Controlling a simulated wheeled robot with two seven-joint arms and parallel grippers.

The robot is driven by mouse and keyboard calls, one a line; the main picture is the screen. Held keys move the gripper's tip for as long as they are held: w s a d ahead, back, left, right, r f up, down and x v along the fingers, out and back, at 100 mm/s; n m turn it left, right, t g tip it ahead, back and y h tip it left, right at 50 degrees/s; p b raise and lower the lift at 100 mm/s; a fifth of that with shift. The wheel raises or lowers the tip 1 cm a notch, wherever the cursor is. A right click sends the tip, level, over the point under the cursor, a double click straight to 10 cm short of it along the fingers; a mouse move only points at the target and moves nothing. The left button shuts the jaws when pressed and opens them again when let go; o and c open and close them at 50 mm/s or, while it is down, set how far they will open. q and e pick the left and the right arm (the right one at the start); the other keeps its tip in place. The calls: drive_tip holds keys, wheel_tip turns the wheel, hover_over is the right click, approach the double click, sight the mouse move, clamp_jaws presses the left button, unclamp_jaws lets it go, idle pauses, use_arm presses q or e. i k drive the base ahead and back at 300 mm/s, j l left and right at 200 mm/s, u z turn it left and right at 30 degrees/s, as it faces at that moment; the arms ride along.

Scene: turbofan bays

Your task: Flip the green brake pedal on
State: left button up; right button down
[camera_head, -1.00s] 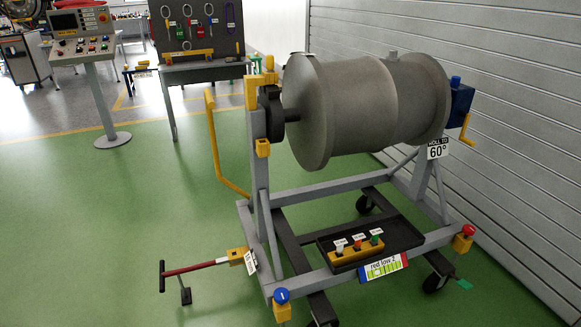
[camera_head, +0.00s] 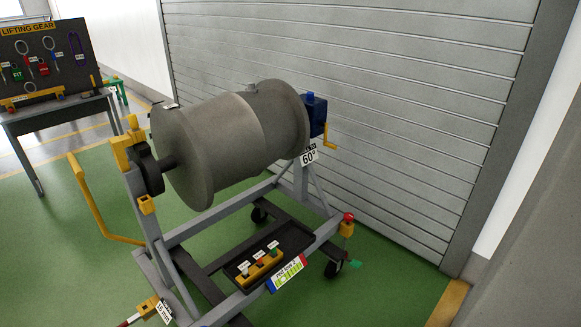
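The green brake pedal (camera_head: 355,264) is a small flat tab low down at the right front caster (camera_head: 334,268) of the grey stand (camera_head: 188,248). It sits just above the green floor, below a post with a red knob (camera_head: 348,217). Its exact tilt is too small to tell. The stand carries a large grey drum (camera_head: 225,140). Neither of my grippers shows in the head view.
A black tray (camera_head: 292,232) with a yellow block of coloured buttons (camera_head: 258,268) is on the stand. A yellow crank (camera_head: 330,137) sticks out at the drum's right end. A shuttered wall (camera_head: 400,110) closes off the back. Green floor (camera_head: 390,295) is clear right of the caster.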

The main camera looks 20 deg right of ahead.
sight(355, 263)
drive_tip(key=z, duration=1.3)
drive_tip(key=i+l+u, duration=0.1)
drive_tip(key=u, duration=0.3)
drive_tip(key=i+l+u, duration=0.15)
drive_tip(key=u, duration=0.3)
drive_tip(key=i+l+u, duration=0.1)
drive_tip(key=l, duration=0.3)
drive_tip(key=i+l, duration=0.25)
drive_tip(key=l, duration=0.15)
drive_tip(key=i+l+u, duration=0.15)
drive_tip(key=l, duration=0.25)
drive_tip(key=i+l+u, duration=0.1)
drive_tip(key=l, duration=0.3)
drive_tip(key=i+l+u, duration=0.1)
drive_tip(key=l, duration=0.35)
drive_tip(key=i+l, duration=0.15)
drive_tip(key=l, duration=0.3)
drive_tip(key=i+u, duration=0.05)
